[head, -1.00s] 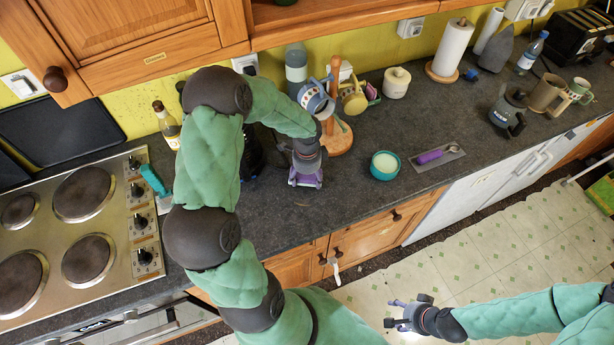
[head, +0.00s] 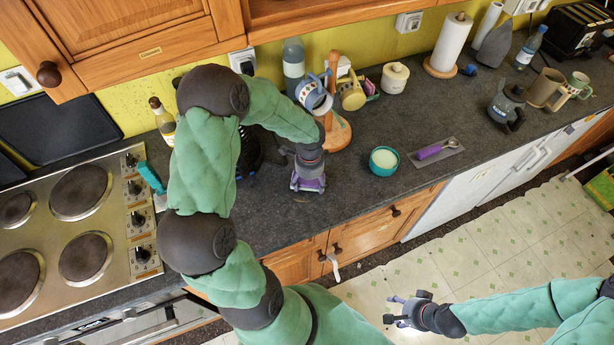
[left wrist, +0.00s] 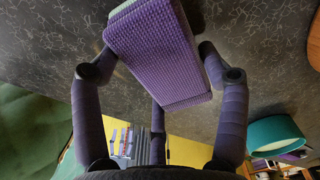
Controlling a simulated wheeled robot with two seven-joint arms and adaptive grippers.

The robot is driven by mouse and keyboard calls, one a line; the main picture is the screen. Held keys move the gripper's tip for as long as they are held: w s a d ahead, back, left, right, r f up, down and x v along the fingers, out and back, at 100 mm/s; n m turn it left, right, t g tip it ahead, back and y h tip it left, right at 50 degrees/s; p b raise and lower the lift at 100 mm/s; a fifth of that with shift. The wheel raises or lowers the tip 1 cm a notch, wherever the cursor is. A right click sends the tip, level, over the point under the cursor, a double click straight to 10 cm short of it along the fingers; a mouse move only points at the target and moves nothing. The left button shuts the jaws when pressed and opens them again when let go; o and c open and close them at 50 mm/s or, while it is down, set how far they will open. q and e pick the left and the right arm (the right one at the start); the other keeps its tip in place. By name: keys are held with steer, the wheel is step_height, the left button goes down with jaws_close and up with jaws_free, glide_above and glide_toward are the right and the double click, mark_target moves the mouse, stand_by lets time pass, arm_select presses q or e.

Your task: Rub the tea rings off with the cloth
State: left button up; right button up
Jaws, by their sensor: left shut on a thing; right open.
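My left gripper (head: 309,178) is shut on the cloth (head: 307,187), low over the dark worktop in front of the mug tree. In the left wrist view the cloth (left wrist: 160,52) is a folded purple, ribbed pad with a pale green edge, between the fingers. I cannot tell whether it touches the worktop. A faint brownish mark shows at the gripper's near edge, partly hidden; no clear tea ring can be made out. My right gripper (head: 405,312) is open and empty, out over the floor in front of the cupboards.
A wooden mug tree (head: 338,132) with mugs stands just behind my left gripper. A teal bowl (head: 384,161) and a purple-handled tool on a grey plate (head: 452,151) lie to the right. The hob (head: 75,235) is on the left.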

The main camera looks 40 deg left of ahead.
mark_target(320, 208)
arm_select(q)
steer(key=shift+s+d, duration=0.3)
steer(key=shift+d, duration=0.3)
steer(key=shift+s+d, duration=0.3)
steer(key=shift+d, duration=0.25)
steer(key=shift+s+d+b, duration=0.25)
steer(key=shift+s+d, duration=0.2)
steer(key=shift+d, duration=0.4)
steer(key=shift+s+d+b, duration=0.3)
steer(key=shift+s+d, duration=0.15)
steer(key=shift+d, duration=0.4)
steer(key=shift+s+d+b, duration=0.25)
steer(key=shift+s+d, duration=0.2)
steer(key=shift+d, duration=0.4)
steer(key=shift+a, duration=0.1)
steer(key=shift+w+a+p, duration=0.25)
steer(key=shift+w+a, duration=0.2)
steer(key=shift+a, duration=0.4)
steer(key=shift+w+a+p, duration=0.25)
steer(key=shift+w+a, duration=0.2)
steer(key=shift+a, duration=0.35)
steer(key=shift+w+a+p, duration=0.25)
steer(key=shift+w+a, duration=0.2)
steer(key=shift+a, duration=0.4)
